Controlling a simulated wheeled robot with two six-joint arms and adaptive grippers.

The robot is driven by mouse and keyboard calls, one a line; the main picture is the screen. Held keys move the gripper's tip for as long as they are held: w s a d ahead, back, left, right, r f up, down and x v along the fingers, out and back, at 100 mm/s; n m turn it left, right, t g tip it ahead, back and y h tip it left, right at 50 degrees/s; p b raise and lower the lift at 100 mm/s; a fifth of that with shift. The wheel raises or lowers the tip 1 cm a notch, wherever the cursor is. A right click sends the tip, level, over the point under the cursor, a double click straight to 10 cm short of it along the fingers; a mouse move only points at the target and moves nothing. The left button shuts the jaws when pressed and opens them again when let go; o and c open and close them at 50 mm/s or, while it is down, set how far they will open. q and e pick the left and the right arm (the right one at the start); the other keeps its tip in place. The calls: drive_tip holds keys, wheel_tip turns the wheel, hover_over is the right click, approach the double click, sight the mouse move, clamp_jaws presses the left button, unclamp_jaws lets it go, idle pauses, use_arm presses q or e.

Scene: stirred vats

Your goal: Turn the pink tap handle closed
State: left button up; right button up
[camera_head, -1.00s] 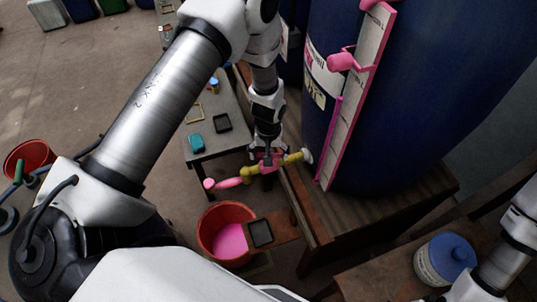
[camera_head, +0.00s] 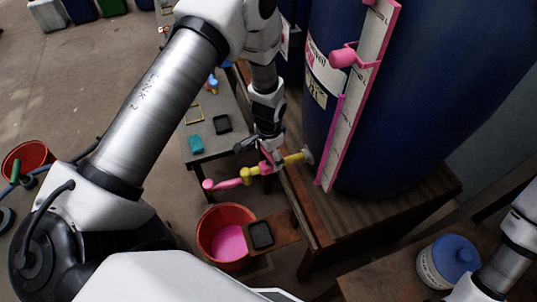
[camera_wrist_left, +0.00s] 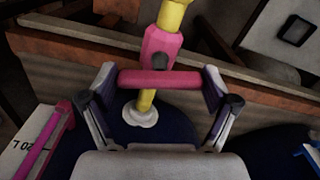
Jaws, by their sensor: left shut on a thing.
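The pink tap handle (camera_wrist_left: 150,78) is a bar lying crosswise between the fingers of my left gripper (camera_wrist_left: 160,88) in the left wrist view. The fingers are shut on its two ends. In the head view my left gripper (camera_head: 262,150) comes down from above onto the tap and hides most of the handle. The tap has a yellow pipe (camera_head: 293,158), a pink body (camera_wrist_left: 161,46) and a pink spout (camera_head: 226,184) pointing left. The yellow pipe meets the blue vat (camera_head: 420,90). My right gripper is out of view.
A red bucket (camera_head: 203,236) with pink liquid (camera_head: 230,243) stands below the tap, beside a small black tray (camera_head: 261,234). A wooden stand (camera_head: 390,205) carries the vat. A pink-edged level scale (camera_head: 356,103) runs up the vat. A blue-lidded tub (camera_head: 450,262) is at lower right.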

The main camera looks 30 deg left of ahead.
sight(269, 154)
use_arm(q)
drive_tip(key=shift+s+f+m, duration=0.1)
drive_tip(key=shift+m, duration=1.2)
drive_tip(key=o, duration=0.9)
wheel_tip(269, 154, up, 12)
